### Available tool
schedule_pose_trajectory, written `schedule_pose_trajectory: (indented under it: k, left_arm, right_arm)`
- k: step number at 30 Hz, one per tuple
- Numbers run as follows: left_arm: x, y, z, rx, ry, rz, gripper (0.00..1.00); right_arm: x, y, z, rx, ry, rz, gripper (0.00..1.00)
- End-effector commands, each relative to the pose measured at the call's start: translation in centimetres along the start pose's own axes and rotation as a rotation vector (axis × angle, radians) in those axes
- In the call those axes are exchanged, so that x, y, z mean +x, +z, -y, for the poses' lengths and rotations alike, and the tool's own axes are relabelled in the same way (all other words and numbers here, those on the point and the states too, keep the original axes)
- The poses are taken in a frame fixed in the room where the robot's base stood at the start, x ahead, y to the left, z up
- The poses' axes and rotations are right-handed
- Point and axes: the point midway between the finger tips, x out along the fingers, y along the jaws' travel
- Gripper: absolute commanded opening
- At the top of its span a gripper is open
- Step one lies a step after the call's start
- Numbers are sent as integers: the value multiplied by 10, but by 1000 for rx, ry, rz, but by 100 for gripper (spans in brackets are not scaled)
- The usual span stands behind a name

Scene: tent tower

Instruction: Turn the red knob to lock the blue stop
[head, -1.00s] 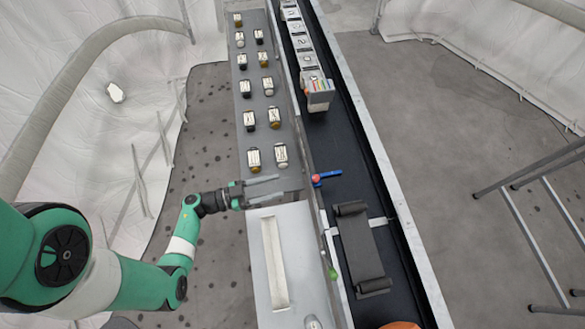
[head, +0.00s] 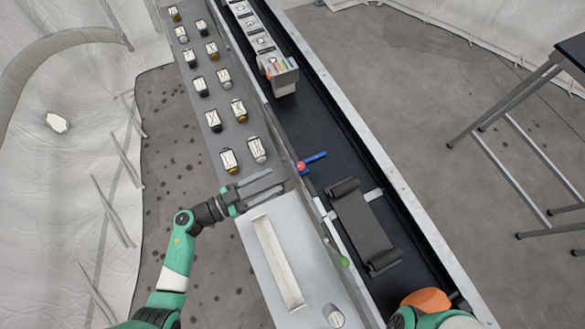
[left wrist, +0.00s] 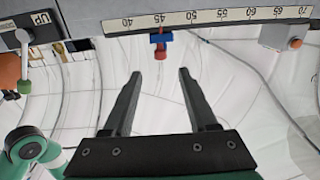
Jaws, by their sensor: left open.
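The red knob (head: 300,167) sits on the near side of the rail, at the left end of the blue stop (head: 316,158), which sticks out over the dark channel. In the left wrist view the red knob (left wrist: 161,53) hangs below the blue stop (left wrist: 160,39), under the ruler scale near 45. My left gripper (head: 277,180) is open and empty, just left of the knob in the head view. In the left wrist view its two fingertips (left wrist: 160,74) lie either side of the knob's line, with the knob beyond them, apart from both. My right gripper is not visible.
A grey shelf with several labelled jars (head: 229,161) runs left of the dark channel (head: 318,131). A grey roller piece (head: 362,225) lies in the channel below the stop. A lever marked UP (left wrist: 24,38) and a grey block (left wrist: 286,35) flank the ruler.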

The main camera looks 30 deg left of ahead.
Motion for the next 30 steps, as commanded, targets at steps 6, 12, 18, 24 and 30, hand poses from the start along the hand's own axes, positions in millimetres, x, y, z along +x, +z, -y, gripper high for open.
schedule_pose_trajectory:
  k: [6,12,18,24,30]
  left_arm:
    - [51,3,-1,2,5,-2,58]
    - [77,2,0,1,1,0,58]
    - [82,0,0,0,-1,0,58]
    - [81,0,0,0,-1,0,44]
    - [81,0,0,0,-1,0,8]
  right_arm:
    - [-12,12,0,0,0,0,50]
    - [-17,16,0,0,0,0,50]
    - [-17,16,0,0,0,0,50]
    - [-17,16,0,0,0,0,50]
    - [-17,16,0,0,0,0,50]
